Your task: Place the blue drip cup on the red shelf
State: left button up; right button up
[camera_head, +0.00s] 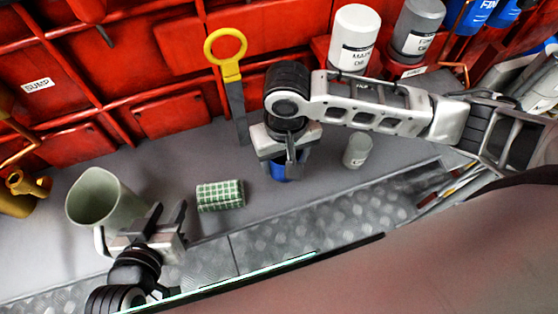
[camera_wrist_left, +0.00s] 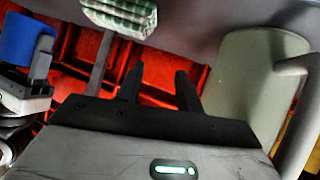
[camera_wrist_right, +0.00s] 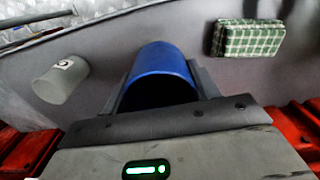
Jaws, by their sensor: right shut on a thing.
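The blue drip cup (camera_wrist_right: 163,62) is between the fingers of my right gripper (camera_wrist_right: 155,90), which is shut on it. In the head view the cup (camera_head: 284,170) shows only partly below my right gripper (camera_head: 288,152), over the grey surface; I cannot tell whether it touches that surface. The cup also shows at the left edge of the left wrist view (camera_wrist_left: 18,40). My left gripper (camera_head: 168,218) is open and empty beside a green jug; its two fingers stand apart in the left wrist view (camera_wrist_left: 158,85). The red shelf structure (camera_head: 170,115) runs along the back.
The green jug (camera_head: 105,200) stands at the left. A green checked cloth block (camera_head: 220,195) lies between the grippers. A small grey cup (camera_head: 357,150) stands right of the blue cup. A yellow-ringed tool (camera_head: 228,70) leans against the red structure. White (camera_head: 354,38) and grey (camera_head: 416,30) bottles stand behind my right arm.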

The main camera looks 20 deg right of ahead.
aim_at(279, 161)
jog(key=w+f, duration=0.2)
jog(key=f, duration=0.1)
jog(key=shift+w+b, duration=0.35)
jog(key=shift+w, duration=0.05)
jog(key=shift+w+f+b, duration=0.15)
jog(key=shift+f+b, duration=0.25)
jog(key=shift+f, duration=1.3)
jog(key=o, duration=1)
jog(key=shift+f, duration=0.1)
jog(key=shift+c, duration=0.2)
